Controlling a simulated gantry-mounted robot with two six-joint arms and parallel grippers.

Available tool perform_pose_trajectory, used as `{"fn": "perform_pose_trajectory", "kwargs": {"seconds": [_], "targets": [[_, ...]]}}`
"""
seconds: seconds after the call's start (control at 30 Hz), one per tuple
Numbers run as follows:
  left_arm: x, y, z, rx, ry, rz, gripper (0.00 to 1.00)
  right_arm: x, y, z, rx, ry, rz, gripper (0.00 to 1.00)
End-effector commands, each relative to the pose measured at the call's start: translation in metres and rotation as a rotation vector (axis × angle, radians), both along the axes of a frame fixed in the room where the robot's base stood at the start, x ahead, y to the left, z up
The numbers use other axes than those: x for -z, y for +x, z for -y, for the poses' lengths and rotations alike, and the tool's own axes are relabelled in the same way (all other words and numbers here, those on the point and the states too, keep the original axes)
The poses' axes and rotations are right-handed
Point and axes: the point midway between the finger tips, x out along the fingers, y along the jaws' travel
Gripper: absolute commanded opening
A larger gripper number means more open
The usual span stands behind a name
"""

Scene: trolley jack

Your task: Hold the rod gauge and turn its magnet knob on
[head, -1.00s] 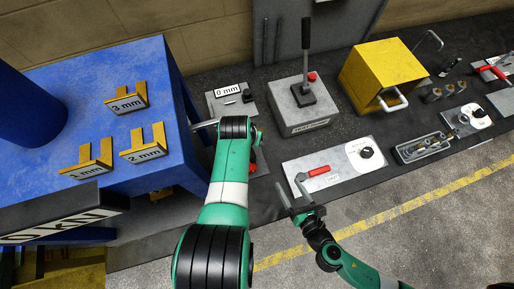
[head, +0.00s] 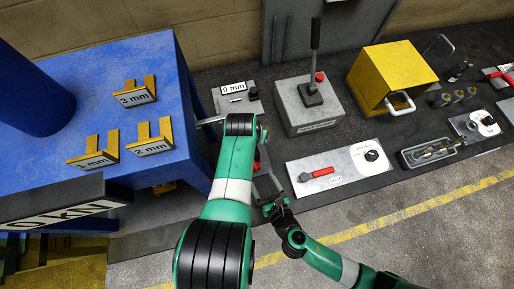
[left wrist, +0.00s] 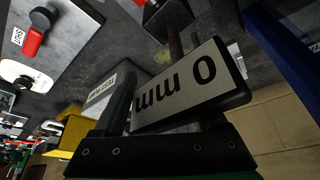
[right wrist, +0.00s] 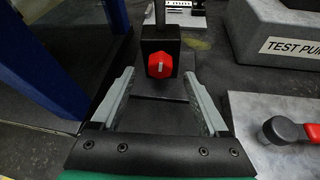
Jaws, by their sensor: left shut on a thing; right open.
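The rod gauge has a black block base (right wrist: 176,44) with a red knob (right wrist: 160,65), and a rod rises behind the knob. A plate marked 0 mm (left wrist: 190,90) looms close and upside down in the left wrist view; a 0 mm plate (head: 233,87) also shows in the head view. My left gripper (left wrist: 165,85) is shut on the rod gauge; the plate partly covers its grip. My right gripper (right wrist: 160,80) is open and empty, with the red knob ahead, between its fingers in the picture. In the head view, my left arm partly hides the base.
A blue table (head: 70,75) with yellow-backed 1, 2 and 3 mm signs stands at left. The test pump (head: 308,110) with its upright lever is right of the gauge. A pale plate with a red handle (head: 320,172) lies in front. A yellow box (head: 390,70) stands behind.

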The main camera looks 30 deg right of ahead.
Motion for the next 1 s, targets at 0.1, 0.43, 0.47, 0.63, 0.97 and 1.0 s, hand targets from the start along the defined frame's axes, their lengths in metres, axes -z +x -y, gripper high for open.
{"fn": "perform_pose_trajectory", "kwargs": {"seconds": [0.1,0.43,0.47,0.63,0.97,1.0], "targets": [[0.003,-0.002,-0.001,0.000,0.004,-0.007,0.00,0.008,0.022,0.003,0.003,0.000,0.001,0.78],[0.003,-0.002,-0.001,-0.001,0.004,-0.006,0.00,0.016,0.039,0.004,-0.001,0.000,0.000,0.78],[0.003,-0.002,-0.001,-0.001,0.004,-0.006,0.00,0.016,0.039,0.004,-0.001,0.000,0.000,0.78],[0.003,-0.002,-0.001,-0.001,0.004,-0.006,0.00,0.016,0.039,0.004,-0.001,0.000,0.000,0.63],[0.003,-0.002,-0.001,-0.001,0.004,-0.006,0.00,0.016,0.039,0.004,-0.001,0.000,0.000,0.04],[0.003,-0.002,-0.001,-0.001,0.004,-0.006,0.00,0.016,0.039,0.004,-0.001,0.000,0.000,0.00]]}}
